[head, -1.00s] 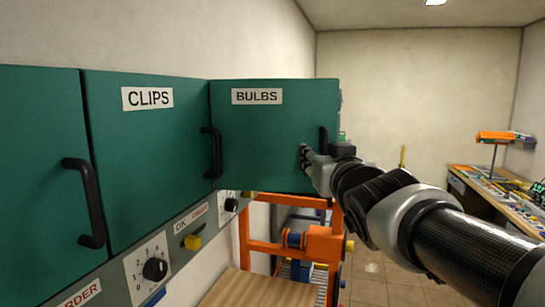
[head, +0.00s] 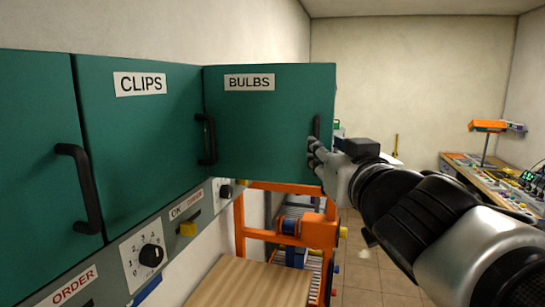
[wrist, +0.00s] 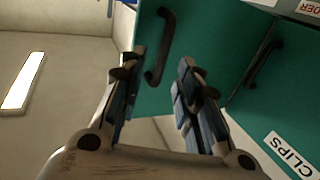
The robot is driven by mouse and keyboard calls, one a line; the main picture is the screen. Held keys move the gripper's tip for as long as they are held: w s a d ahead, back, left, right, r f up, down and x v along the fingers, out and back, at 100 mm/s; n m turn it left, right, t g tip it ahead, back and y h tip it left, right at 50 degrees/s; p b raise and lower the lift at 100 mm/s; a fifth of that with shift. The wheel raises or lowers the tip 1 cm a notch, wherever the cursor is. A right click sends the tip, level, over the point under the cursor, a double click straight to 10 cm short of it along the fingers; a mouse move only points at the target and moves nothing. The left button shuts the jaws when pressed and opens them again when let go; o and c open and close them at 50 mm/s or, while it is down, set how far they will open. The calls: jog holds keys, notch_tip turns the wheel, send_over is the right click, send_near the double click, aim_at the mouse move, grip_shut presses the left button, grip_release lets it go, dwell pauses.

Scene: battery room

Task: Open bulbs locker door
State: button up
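The green bulbs locker door (head: 262,120) stands swung out at an angle to the clips door, with its free edge at the right. Its black handle (head: 317,127) is near that edge, partly behind my gripper. My gripper (head: 314,155) is at the right part of the door, close to the handle. In the wrist view my gripper (wrist: 157,80) is open, its fingers apart. The handle (wrist: 164,45) shows between and beyond the fingertips. I cannot tell whether any finger touches it. The locker's inside is hidden.
The clips door (head: 140,150) with its black handle (head: 206,139) is shut at the left. An orange frame (head: 290,238) stands below the bulbs door. Open floor lies to the right.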

jog(key=s, duration=0.3)
jog(key=shift+s+d+f, duration=0.1)
jog(key=shift+s+d, duration=0.05)
jog(key=shift+s, duration=0.05)
jog(key=s+d+f+m+g+h+b, duration=0.1)
jog(key=s+d+f+g+h, duration=0.15)
jog(key=f, duration=0.55)
jog(key=s+d+f+m+g+h+b, duration=0.1)
jog(key=s+d+f+g+b, duration=0.15)
jog(key=f, duration=0.45)
jog(key=s+d+f+m+g+h+b, duration=0.15)
jog(key=s+f, duration=0.25)
jog(key=f, duration=0.4)
jog(key=s+a+f+n+g+y+b, duration=0.1)
jog(key=s+a+f+g, duration=0.4)
jog(key=s+f, duration=0.7)
notch_tip(320, 180, down, 3)
jog(key=shift+s+a+r+n+g+y, duration=0.1)
jog(key=shift+s+a+n+g+y, duration=0.1)
jog(key=shift+n+g+y, duration=0.75)
jog(key=shift+a+y, duration=0.1)
jog(key=shift+y, duration=0.15)
